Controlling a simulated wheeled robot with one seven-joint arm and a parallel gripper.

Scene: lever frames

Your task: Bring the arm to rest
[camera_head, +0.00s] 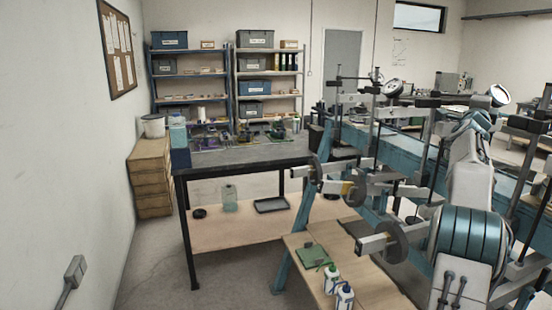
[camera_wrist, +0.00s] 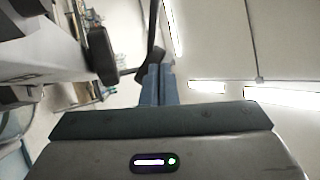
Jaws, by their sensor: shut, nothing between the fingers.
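My gripper (camera_wrist: 157,85) shows in the wrist view as two blue-grey fingers side by side, with no gap and nothing between them. Behind them is the dark grey gripper body with a small lit panel. Pale wall or ceiling and bright strip lights lie beyond the fingers. A dark rod (camera_wrist: 153,25) runs down close to the fingertips; I cannot tell whether they touch. In the head view I cannot make out the gripper. The lever frames (camera_head: 375,180) fill the right half there, with blue beams, grey disc weights and upright posts.
A dark block (camera_wrist: 102,55) stands close left of the fingers. A black-topped workbench (camera_head: 240,158) stands left of the frames. A low wooden bench (camera_head: 362,285) holds bottles (camera_head: 331,280) and a green pad (camera_head: 312,256). Bare floor (camera_head: 155,265) lies at the left.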

